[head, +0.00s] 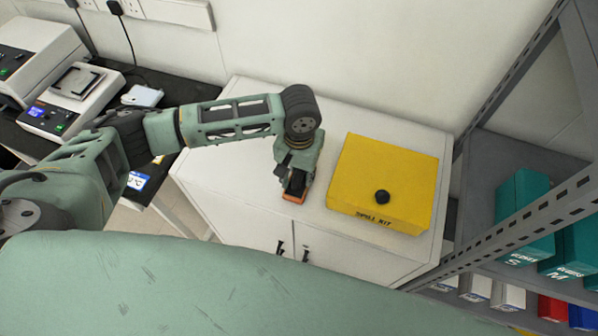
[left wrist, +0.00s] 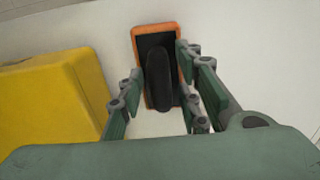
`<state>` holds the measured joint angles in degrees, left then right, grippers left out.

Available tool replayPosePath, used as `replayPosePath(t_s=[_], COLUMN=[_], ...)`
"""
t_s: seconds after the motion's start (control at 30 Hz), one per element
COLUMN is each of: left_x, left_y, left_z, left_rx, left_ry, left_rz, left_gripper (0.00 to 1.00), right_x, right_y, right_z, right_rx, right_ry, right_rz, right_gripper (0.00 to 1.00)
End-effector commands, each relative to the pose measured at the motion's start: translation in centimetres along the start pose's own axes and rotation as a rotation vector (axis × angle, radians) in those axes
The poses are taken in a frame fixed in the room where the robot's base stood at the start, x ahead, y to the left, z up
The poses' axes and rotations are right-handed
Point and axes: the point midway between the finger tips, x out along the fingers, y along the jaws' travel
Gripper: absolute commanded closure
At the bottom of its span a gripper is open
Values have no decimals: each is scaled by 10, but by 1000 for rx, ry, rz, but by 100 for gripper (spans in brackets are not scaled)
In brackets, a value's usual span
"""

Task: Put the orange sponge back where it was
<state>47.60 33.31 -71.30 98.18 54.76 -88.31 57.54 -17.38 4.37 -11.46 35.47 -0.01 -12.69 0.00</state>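The orange sponge (head: 293,198), an orange block with a black top and a black raised handle, is on the white cabinet top (head: 240,165) near its front edge. My left gripper (head: 297,184) points down over it and hides part of it in the head view. In the left wrist view the sponge (left wrist: 159,78) lies ahead, between the two fingers of my left gripper (left wrist: 160,92). The fingers are apart, with a gap on each side of the handle. My right gripper is not in view.
A yellow spill kit box (head: 385,180) with a black knob stands close to the right of my left gripper. It also shows in the left wrist view (left wrist: 50,105). A grey metal shelf (head: 480,190) with boxes is at the right. A scale (head: 70,100) stands on the dark bench at the left.

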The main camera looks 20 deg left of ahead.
Motion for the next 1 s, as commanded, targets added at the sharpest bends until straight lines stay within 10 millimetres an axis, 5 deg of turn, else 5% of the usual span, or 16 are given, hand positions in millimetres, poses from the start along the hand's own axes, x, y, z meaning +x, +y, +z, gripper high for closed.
replayPosePath(t_s=[0.47,1.0], left_x=[-10,-110], left_y=[0,1], left_z=[-1,-1], left_rx=[-1,-1], left_ry=[2,2], left_rz=[2,2], left_gripper=[61,61], right_x=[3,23], right_y=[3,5], right_z=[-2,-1], right_rx=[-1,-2], right_ry=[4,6], right_rz=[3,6], right_gripper=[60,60])
